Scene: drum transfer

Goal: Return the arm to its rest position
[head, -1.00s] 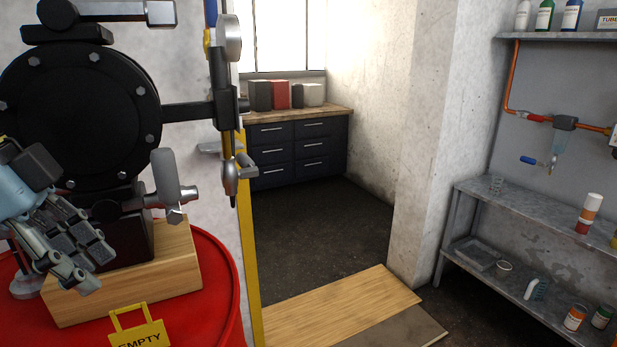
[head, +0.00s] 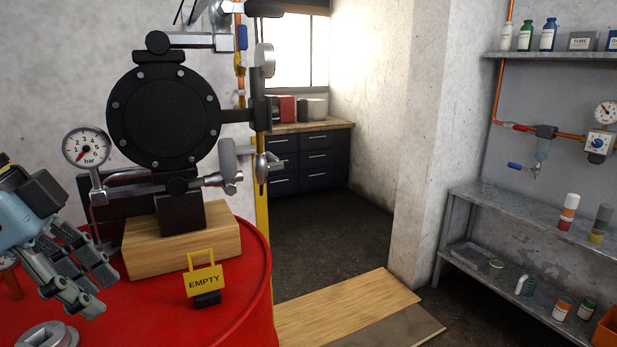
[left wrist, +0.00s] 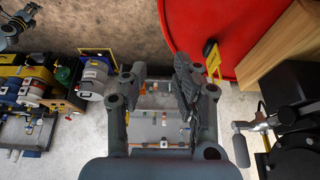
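My left gripper (head: 88,283) is at the left edge of the head view, above the red drum's near left side. Its fingers are apart with nothing between them. In the left wrist view the open fingers (left wrist: 157,95) have a clear gap, with the drum beyond them at upper right. A small blue and grey jointed part at the top left corner of that view looks like my other gripper (left wrist: 22,20), too small and cut off to read. My right arm does not show in the head view.
The red drum (head: 225,318) carries a wooden block (head: 215,238), a black pump (head: 163,115) with a gauge (head: 87,147), and a yellow EMPTY tag (head: 204,278). A metal shelf (head: 520,208) stands right. Open floor (head: 330,215) lies between.

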